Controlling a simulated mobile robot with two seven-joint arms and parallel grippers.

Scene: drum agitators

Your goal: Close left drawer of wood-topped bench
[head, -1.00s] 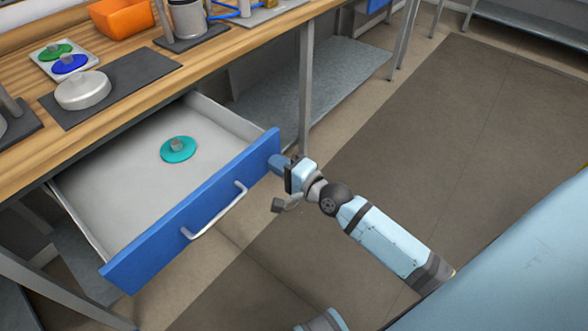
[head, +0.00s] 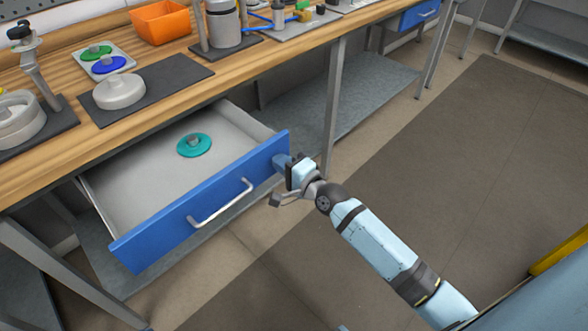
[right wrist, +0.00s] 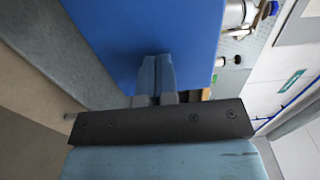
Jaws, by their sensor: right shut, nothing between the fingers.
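The left drawer (head: 205,205) of the wood-topped bench (head: 175,95) has a blue front with a silver bar handle (head: 222,204). It stands partly open, and a teal disc with a grey knob (head: 194,145) lies inside it. My right gripper (head: 279,160) is at the right end of the drawer front, to the right of the handle. In the right wrist view its closed fingers (right wrist: 157,75) point at the blue panel (right wrist: 150,30) and appear to touch it. They hold nothing. My left gripper is not in view.
On the bench top are an orange bin (head: 160,22), a white round lid (head: 119,91) on a dark mat, and a tray with green and blue discs (head: 105,62). A second blue drawer (head: 419,14) is farther right. Bench legs (head: 334,105) stand near my arm. Floor to the right is clear.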

